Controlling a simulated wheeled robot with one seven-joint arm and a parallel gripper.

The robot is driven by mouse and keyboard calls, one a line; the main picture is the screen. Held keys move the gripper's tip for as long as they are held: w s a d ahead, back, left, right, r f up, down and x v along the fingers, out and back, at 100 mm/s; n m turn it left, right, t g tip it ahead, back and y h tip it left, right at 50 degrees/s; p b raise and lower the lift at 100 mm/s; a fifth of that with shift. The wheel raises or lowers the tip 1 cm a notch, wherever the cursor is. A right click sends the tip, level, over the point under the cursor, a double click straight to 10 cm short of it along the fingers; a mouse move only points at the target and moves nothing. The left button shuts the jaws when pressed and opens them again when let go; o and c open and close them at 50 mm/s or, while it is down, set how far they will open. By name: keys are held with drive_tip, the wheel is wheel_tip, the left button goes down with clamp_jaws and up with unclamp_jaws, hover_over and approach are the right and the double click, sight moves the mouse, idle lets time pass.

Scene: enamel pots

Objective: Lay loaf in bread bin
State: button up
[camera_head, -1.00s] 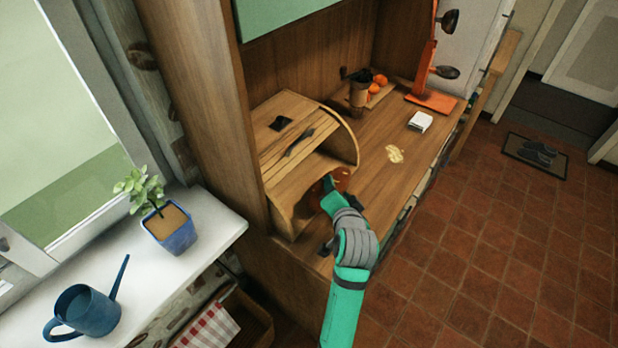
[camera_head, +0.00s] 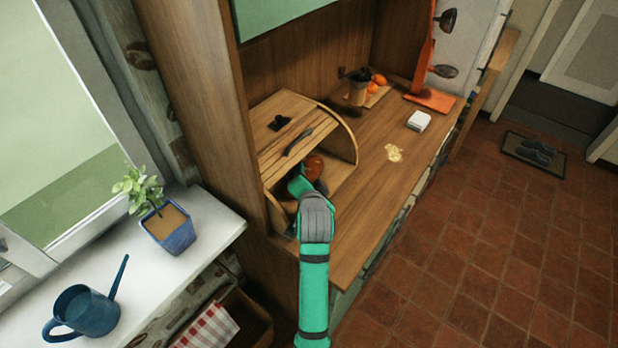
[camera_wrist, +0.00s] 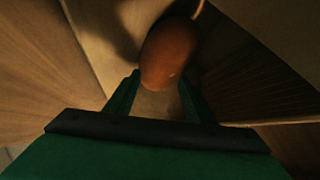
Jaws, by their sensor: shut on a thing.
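The wooden bread bin (camera_head: 345,140) stands on the counter at the left with its front open. The brown loaf (camera_head: 314,166) is at the bin's opening, partly hidden by my gripper (camera_head: 302,183). My gripper reaches into the opening from the front and is shut on the loaf. In the wrist view the reddish-brown loaf (camera_wrist: 168,54) extends forward from between the fingertips (camera_wrist: 158,84). Pale wood surfaces of the bin surround it there. I cannot tell whether the loaf touches the bin floor.
The bin's roll lid with a dark handle (camera_head: 299,141) is above my gripper. A plant (camera_head: 168,228) and watering can (camera_head: 84,310) stand on the sill.

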drive_tip(key=o, duration=1.2)
drive_tip(key=shift+o, duration=0.2)
drive_tip(key=shift+s+a+r, duration=0.1)
drive_tip(key=shift+s, duration=0.15)
drive_tip(key=v, duration=1.1)
drive_tip(key=shift+s, duration=0.2)
drive_tip(key=shift+r, duration=0.1)
